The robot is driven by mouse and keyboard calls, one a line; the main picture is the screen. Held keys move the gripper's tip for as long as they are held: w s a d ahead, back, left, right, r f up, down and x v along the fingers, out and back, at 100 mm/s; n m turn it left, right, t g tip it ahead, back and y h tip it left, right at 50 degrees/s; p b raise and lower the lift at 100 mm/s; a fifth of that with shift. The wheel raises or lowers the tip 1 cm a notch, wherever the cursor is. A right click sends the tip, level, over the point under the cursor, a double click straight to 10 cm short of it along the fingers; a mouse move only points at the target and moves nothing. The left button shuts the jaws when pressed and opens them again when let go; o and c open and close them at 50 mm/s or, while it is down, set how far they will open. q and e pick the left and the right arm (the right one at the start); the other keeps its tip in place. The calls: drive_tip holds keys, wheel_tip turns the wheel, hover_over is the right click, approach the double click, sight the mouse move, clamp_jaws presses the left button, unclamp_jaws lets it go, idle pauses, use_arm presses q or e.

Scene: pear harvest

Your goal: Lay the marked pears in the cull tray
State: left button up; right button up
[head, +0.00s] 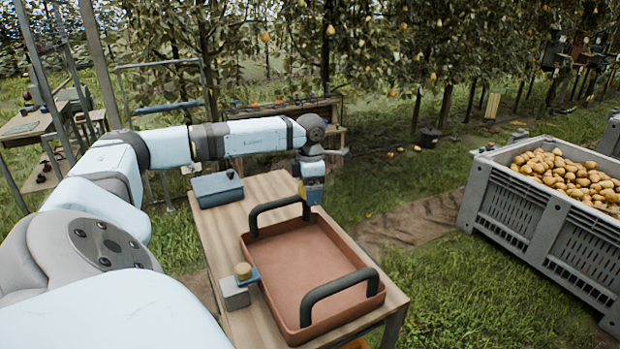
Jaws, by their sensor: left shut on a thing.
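The cull tray is most likely the empty reddish-brown tray (312,262) with two dark handles, standing on a wooden table. My left gripper (312,190) points down just beyond the tray's far edge, above the table. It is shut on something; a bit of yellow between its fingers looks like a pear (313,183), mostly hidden. I cannot make out any mark on it. My right gripper is out of view.
The wooden table (215,227) also holds a blue-grey box (217,188) and a small grey block (235,292) with a round tan piece beside the tray. A grey bin (545,215) full of pears stands at right on grass. Fruit trees stand behind.

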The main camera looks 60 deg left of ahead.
use_arm(q)
drive_tip(key=shift+f+b, duration=0.55)
drive_tip(key=shift+f, duration=0.65)
drive_tip(key=shift+f+b, duration=0.7)
drive_tip(key=shift+f, duration=0.5)
drive_tip(key=b, duration=0.2)
hover_over(310, 247)
drive_tip(key=shift+f, duration=2.3)
drive_tip(key=shift+f+b, duration=0.65)
drive_tip(key=shift+f, duration=0.35)
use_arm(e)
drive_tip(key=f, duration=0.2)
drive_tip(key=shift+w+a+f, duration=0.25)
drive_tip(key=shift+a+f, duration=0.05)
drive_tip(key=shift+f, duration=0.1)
use_arm(q)
drive_tip(key=shift+f+b, duration=0.85)
drive_tip(key=shift+f, duration=0.6)
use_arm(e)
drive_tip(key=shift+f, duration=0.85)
use_arm(q)
drive_tip(key=shift+f+b, duration=0.55)
drive_tip(key=shift+f, duration=0.5)
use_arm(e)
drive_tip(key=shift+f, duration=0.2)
